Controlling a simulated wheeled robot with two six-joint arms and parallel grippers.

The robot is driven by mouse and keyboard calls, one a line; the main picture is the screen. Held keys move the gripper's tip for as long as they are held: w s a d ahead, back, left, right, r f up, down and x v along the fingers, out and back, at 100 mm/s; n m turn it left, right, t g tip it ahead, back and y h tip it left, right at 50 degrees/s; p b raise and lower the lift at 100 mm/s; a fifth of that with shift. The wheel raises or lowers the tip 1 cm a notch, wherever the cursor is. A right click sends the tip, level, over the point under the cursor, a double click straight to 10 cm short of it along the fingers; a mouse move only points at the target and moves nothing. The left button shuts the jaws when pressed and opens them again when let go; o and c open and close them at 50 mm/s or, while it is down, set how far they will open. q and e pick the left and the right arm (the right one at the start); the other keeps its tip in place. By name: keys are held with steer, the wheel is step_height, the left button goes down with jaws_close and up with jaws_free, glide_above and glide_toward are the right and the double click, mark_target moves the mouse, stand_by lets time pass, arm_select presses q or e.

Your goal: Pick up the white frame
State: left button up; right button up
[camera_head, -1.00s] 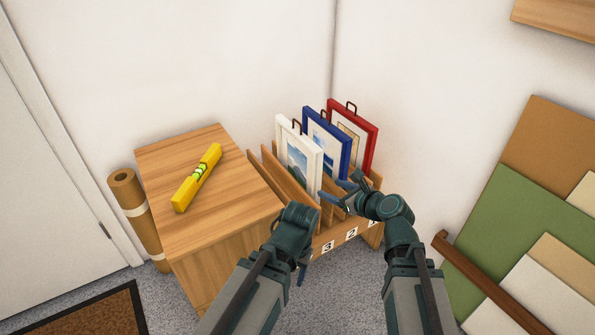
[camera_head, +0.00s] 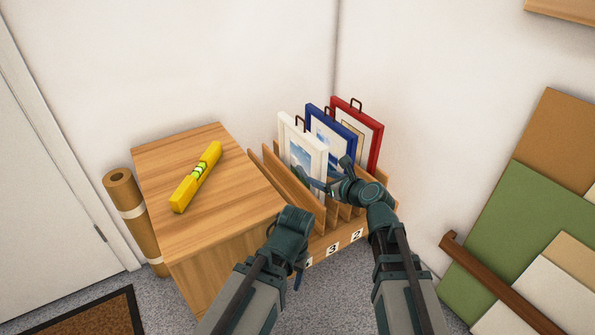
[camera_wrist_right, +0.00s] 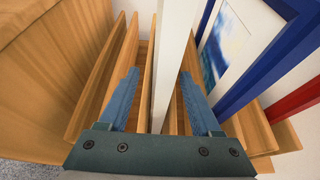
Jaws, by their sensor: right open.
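The white frame (camera_head: 303,150) stands upright at the left of the row of prints in a wooden slotted rack (camera_head: 320,247). My right gripper (camera_head: 326,176) is at its front edge, covering its lower right part in the head view. In the right wrist view the frame's white edge (camera_wrist_right: 176,50) runs between the two open blue fingers of the right gripper (camera_wrist_right: 160,85), with a gap visible on both sides. My left gripper (camera_head: 298,282) hangs low in front of the rack, mostly hidden by its own wrist.
A blue frame (camera_head: 330,122) and a red frame (camera_head: 371,125) stand to the right in the rack. Wooden dividers (camera_wrist_right: 97,75) rise close to the left finger. A wooden cabinet (camera_head: 225,220) with a yellow level (camera_head: 196,177) on top stands left of the rack.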

mark_target(313, 174)
steer(key=shift+d+f+b+x, duration=0.15)
steer(key=shift+b+x, duration=0.4)
steer(key=shift+x, duration=0.65)
steer(key=shift+d+f+b+x, duration=0.1)
steer(key=shift+b+x, duration=0.45)
steer(key=shift+x, duration=0.6)
steer(key=shift+w+a, duration=0.2)
steer(key=shift+w, duration=0.05)
jaws_close()
